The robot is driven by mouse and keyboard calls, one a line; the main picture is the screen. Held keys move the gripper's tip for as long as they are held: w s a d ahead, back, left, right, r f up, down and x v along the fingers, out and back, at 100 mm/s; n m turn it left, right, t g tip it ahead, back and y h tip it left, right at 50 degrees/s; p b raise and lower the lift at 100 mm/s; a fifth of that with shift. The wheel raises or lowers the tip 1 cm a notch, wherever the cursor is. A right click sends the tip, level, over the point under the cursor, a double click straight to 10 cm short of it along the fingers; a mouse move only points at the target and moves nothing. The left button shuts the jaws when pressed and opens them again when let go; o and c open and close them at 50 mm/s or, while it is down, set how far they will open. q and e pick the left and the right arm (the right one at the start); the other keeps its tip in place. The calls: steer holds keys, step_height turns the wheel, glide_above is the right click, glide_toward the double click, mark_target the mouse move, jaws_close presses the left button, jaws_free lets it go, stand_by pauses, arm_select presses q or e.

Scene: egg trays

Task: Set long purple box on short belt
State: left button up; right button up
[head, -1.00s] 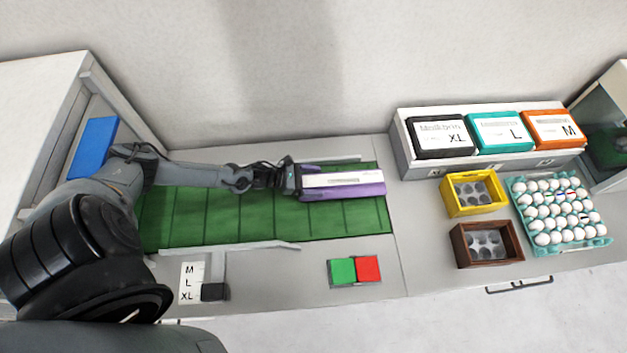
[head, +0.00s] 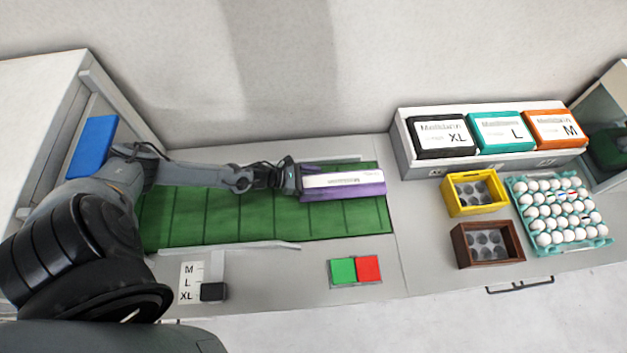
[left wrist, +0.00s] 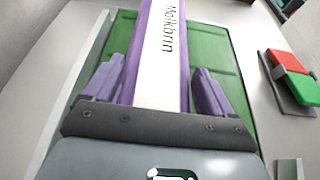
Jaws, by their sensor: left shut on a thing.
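The long purple box (head: 343,190) has a white label on top and lies lengthwise along the right part of the green belt (head: 270,220). It is on or just above the belt; I cannot tell which. My left gripper (head: 297,179) is shut on the box's left end. In the left wrist view, the box (left wrist: 161,60) runs away from me between the two fingers (left wrist: 158,88), over the green belt (left wrist: 225,62). My right gripper is not in view.
Green and red buttons (head: 355,270) sit in front of the belt. Low rails (head: 230,247) edge the belt. To the right are a yellow box (head: 473,193), a brown box (head: 487,245) and an egg tray (head: 557,213). Black, teal and orange boxes stand behind.

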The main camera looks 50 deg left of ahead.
arm_select(q)
steer(key=o, duration=1.7)
steer(key=shift+d, duration=0.1)
steer(key=shift+o, duration=0.7)
steer(key=shift+w+d, duration=0.1)
steer(key=shift+f, duration=0.15)
steer(key=r+p, duration=0.4)
steer(key=r, duration=0.1)
steer(key=shift+d+r, duration=0.25)
steer(key=w+d+r+p, duration=0.1)
steer(key=d+r+p, duration=0.4)
steer(key=d, duration=0.6)
steer(key=shift+w+r+p, duration=0.35)
steer(key=shift+r+p, duration=0.05)
steer(key=shift+p, duration=0.4)
